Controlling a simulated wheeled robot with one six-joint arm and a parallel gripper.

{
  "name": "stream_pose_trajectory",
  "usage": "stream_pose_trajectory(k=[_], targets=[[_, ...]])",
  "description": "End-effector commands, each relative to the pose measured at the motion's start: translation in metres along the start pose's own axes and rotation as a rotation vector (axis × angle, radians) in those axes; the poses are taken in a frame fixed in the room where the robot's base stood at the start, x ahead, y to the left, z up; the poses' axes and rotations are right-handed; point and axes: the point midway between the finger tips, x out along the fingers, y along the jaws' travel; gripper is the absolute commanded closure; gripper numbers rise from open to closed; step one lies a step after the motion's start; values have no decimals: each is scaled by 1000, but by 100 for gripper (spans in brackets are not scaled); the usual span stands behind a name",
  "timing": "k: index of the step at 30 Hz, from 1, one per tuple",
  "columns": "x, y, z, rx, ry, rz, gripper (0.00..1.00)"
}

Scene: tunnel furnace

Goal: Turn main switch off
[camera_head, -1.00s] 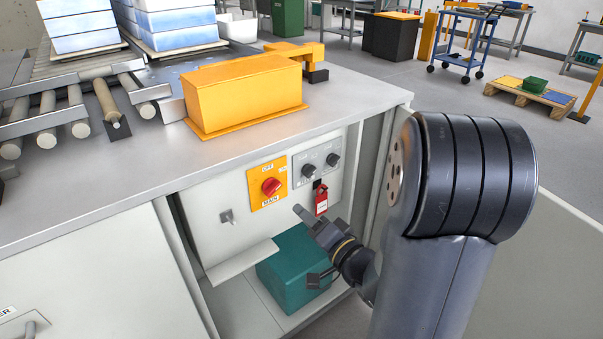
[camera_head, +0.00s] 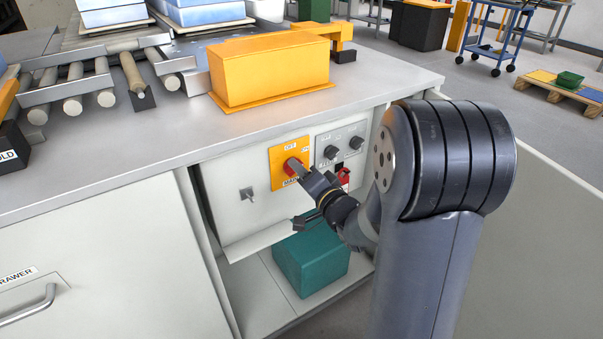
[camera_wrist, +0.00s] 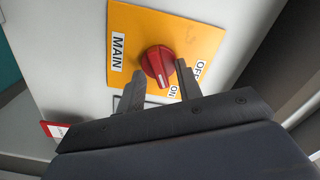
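The main switch is a red rotary knob (camera_head: 291,166) on a yellow plate (camera_head: 277,176) marked OFF, ON and MAIN, set in the cabinet's recessed panel. In the wrist view the red knob (camera_wrist: 157,64) sits between my fingertips, with the yellow plate (camera_wrist: 135,22) behind. Its grip bar points down toward the ON label (camera_wrist: 173,91); the OFF label (camera_wrist: 198,68) is at the right. My gripper (camera_wrist: 160,68) is open, with a finger on each side of the knob; I cannot tell whether either touches. In the head view my gripper (camera_head: 303,178) partly covers the plate's lower right.
Two dark knobs (camera_head: 331,152) are on a grey plate right of the switch, with a red tag (camera_head: 343,177) below. A small toggle (camera_head: 246,194) is at left. A ledge (camera_head: 262,243) and green box (camera_head: 312,258) lie below. The worktop with a yellow box (camera_head: 270,70) overhangs above.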

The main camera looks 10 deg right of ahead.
Motion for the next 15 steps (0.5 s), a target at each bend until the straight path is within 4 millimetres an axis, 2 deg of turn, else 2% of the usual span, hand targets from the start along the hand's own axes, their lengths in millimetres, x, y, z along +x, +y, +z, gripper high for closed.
stream_pose_trajectory(k=[4,15], targets=[[0,0,0,0,0,0,68],[0,0,0,0,0,0,98]])
